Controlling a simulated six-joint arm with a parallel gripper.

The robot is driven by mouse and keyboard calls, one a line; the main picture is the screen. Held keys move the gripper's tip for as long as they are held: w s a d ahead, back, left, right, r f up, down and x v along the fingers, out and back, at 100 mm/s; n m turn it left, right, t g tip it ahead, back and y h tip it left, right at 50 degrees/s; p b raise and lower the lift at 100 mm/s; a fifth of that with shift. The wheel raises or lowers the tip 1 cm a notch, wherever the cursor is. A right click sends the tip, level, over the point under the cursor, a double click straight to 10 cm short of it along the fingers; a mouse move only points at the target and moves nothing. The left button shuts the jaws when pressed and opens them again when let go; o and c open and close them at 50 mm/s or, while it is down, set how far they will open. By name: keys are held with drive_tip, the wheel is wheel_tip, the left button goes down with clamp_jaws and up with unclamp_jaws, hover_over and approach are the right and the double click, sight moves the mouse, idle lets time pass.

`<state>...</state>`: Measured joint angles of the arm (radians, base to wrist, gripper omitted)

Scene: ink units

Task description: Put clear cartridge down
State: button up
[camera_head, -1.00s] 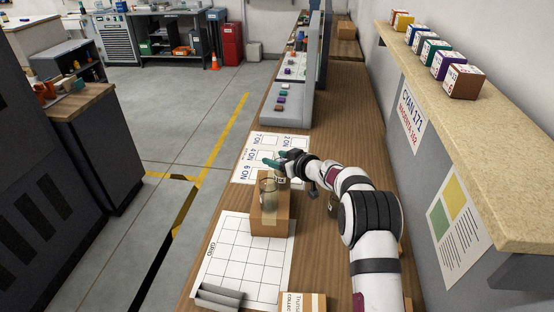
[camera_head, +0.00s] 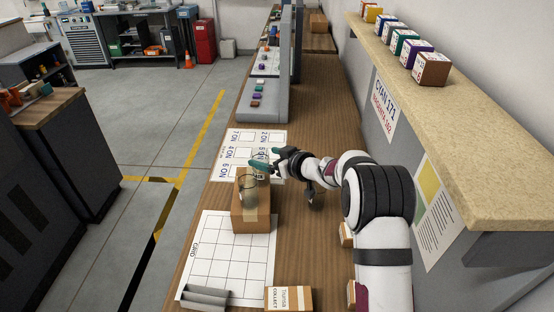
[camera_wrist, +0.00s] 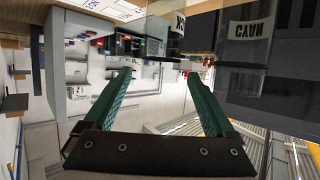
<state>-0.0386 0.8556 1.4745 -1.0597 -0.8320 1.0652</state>
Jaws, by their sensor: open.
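A clear cartridge (camera_head: 248,187) stands upright on a cardboard box (camera_head: 250,216) on the bench. A second clear shape (camera_head: 261,157) shows faintly behind my gripper; its base is hard to make out. My gripper (camera_head: 258,158) has teal fingers and is just beyond the box, close to both clear shapes. In the wrist view my gripper (camera_wrist: 160,85) is open, with nothing between its fingers. Clear walls with a CYAN label (camera_wrist: 244,32) and another partial label (camera_wrist: 179,22) show at the top, beyond the fingertips.
A numbered sheet (camera_head: 226,165) lies beyond the box. A grid sheet (camera_head: 205,245) lies in front, with a grey ridged holder (camera_head: 207,297) at its near edge. A labelled carton (camera_head: 289,298) is at the front. A shelf (camera_head: 470,130) with coloured boxes runs along the right.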

drive_tip(key=s+d+r+m+t+h, duration=0.1)
drive_tip(key=s+d+r+m+h, duration=0.25)
drive_tip(key=d, duration=0.45)
drive_tip(key=s+d+r+m+t+h, duration=0.1)
drive_tip(key=s+d+r+m+h, duration=0.2)
drive_tip(key=s+d+r+h, duration=0.35)
drive_tip(key=s+d+f+m+g+h, duration=0.1)
drive_tip(key=s+d+m+g, duration=0.25)
drive_tip(key=s+d, duration=0.3)
drive_tip(key=s+a+f+m+g+y, duration=0.1)
drive_tip(key=s+a+g, duration=0.1)
drive_tip(key=s, duration=0.8)
drive_tip(key=s+a+f+m+g+y, duration=0.1)
drive_tip(key=s+a+f+m+g, duration=0.1)
drive_tip(key=s, duration=0.9)
drive_tip(key=s+a+f+m+g+y, duration=0.1)
drive_tip(key=s+a+g, duration=0.3)
drive_tip(key=s, duration=0.7)
drive_tip(key=shift+s+f+m, duration=0.2)
drive_tip(key=shift+f+m, duration=0.1)
drive_tip(key=shift+f, duration=0.15)
